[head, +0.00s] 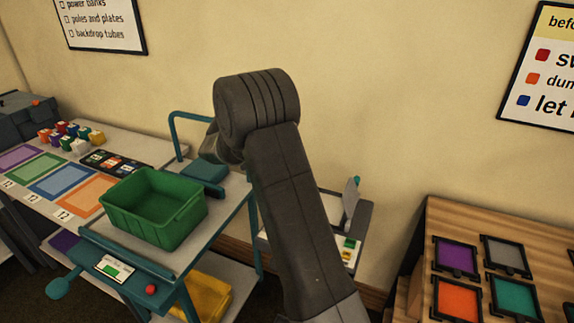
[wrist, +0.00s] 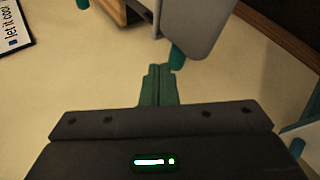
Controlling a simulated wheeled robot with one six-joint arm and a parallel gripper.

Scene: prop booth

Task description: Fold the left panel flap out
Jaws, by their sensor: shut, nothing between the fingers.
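My gripper (wrist: 158,72) is shut and empty, its green fingers together in the wrist view. A light grey panel flap (wrist: 195,25) with a teal knob (wrist: 177,56) lies just beyond the fingertips; the knob is right beside them, and I cannot tell whether they touch. A second pale panel piece (wrist: 303,133) with a teal knob (wrist: 297,147) shows at the lower right edge. In the head view a grey flap (head: 350,196) stands tilted right of my arm. My arm hides the gripper and part of the panel there, so I cannot tell which flap is the left one.
A trolley (head: 222,235) with a green crate (head: 150,228) stands left of my arm. A wooden stand (head: 470,220) with coloured square frames is at the right. A small board with coloured pieces (head: 349,252) lies below the flap. The wall is behind.

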